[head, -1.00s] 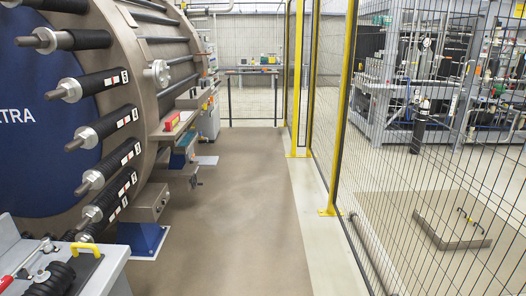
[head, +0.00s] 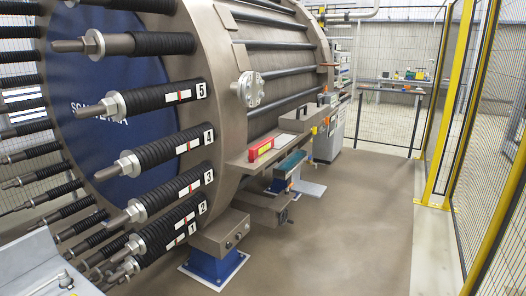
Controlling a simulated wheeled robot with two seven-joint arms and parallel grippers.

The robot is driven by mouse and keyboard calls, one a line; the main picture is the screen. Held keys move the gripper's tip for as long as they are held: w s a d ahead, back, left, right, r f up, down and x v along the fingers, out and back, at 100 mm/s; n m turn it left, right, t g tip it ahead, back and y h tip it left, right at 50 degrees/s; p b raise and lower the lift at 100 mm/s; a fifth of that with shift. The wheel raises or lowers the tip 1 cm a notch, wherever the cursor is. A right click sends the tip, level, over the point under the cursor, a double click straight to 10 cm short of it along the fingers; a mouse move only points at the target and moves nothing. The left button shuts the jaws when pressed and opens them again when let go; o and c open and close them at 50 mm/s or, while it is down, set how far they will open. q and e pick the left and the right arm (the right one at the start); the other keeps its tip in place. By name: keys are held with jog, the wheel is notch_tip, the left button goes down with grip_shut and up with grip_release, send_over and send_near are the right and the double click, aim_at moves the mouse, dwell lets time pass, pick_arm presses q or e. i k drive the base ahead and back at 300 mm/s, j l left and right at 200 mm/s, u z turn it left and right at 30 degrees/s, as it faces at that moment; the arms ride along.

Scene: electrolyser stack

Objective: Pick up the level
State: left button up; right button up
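A short red bar (head: 261,149) with a lighter yellowish part at one end looks like the level. It lies on a narrow ledge (head: 240,163) on the side of the large brown stack (head: 222,95), right of the numbered rods. A white flat piece lies on the ledge behind it. Neither of my grippers shows in the head view, so nothing is seen touching the bar.
Several black-sleeved rods (head: 158,152) with metal tips stick out from the stack's blue end. A grey surface (head: 40,268) fills the bottom left corner. Brown floor (head: 350,230) is clear right of the stack, up to a yellow-posted mesh fence (head: 450,120).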

aim_at(258, 150)
jog(key=i+l+u, duration=0.1)
jog(key=u, duration=0.3)
jog(key=i+l+u, duration=0.1)
jog(key=u, duration=0.25)
jog(key=i+l+u, duration=0.1)
jog(key=u, duration=0.3)
